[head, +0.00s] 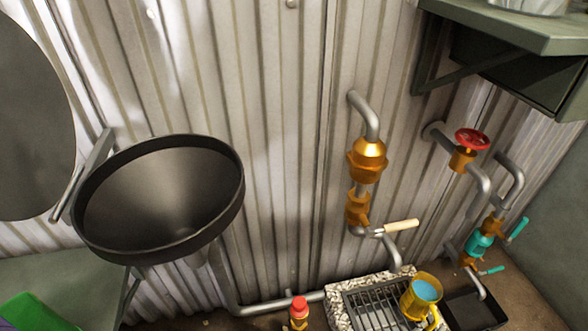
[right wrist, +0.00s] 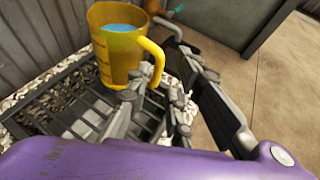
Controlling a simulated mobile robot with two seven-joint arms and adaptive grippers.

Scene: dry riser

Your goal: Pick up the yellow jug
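The yellow jug (head: 416,300) holds blue liquid and stands upright on the metal grate (head: 375,309) in the head view. In the right wrist view the yellow jug (right wrist: 118,62) is at the upper left, with its handle toward the right. My right gripper (right wrist: 157,85) is open, its grey fingers apart just in front of the handle. The handle's lower end lies close to the gap between them; I cannot tell if they touch it. Neither gripper shows in the head view.
A pale-handled tap (head: 401,225) on orange fittings hangs above the grate. White stones edge the grate. A black basin (head: 160,200) is at left. Open floor (right wrist: 285,80) lies right in the wrist view.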

